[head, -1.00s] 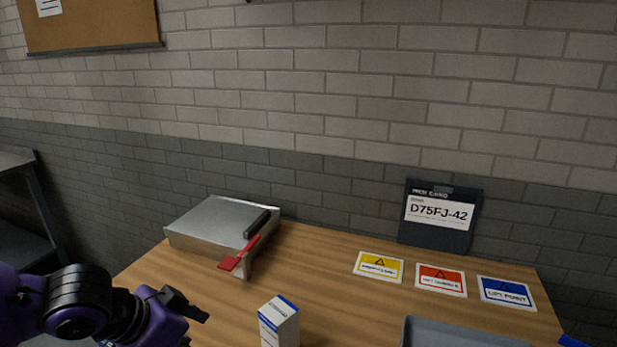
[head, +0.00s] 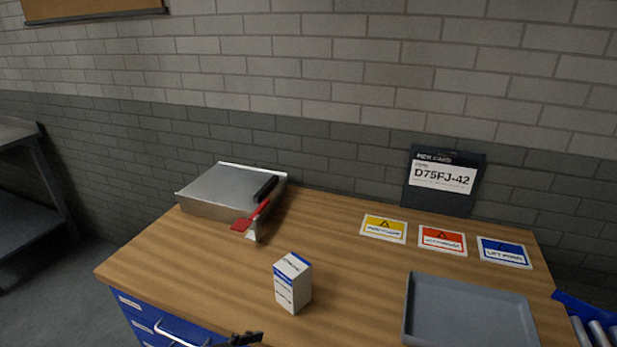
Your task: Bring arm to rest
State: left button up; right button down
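Only the dark tip of my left gripper (head: 240,339) shows, at the bottom edge of the head view, in front of the workbench (head: 190,262) and near its blue drawers. Whether it is open or shut cannot be made out. The rest of the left arm is out of the picture. My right gripper and arm are not in view. A white and blue box (head: 293,284) stands upright on the bench, beyond and to the right of the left gripper tip, apart from it.
A metal case (head: 222,190) with a red lever (head: 251,218) sits at the back left. A grey tray (head: 470,312) lies at the front right. Yellow, red and blue labels (head: 442,240) lie behind it, before a pick card (head: 443,180).

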pick_arm(q)
jog(key=s+a+f+n+y, duration=0.3)
jog(key=s+a+f, duration=0.2)
jog(key=s+f, duration=0.4)
jog(key=s+a+f+n+t+y, duration=0.1)
jog(key=s+a+f+n+y, duration=0.2)
jog(key=s+f, duration=0.6)
jog(key=shift+s+a+f+n+y, duration=0.35)
jog(key=shift+a+y, duration=0.25)
jog(key=shift+a, duration=0.6)
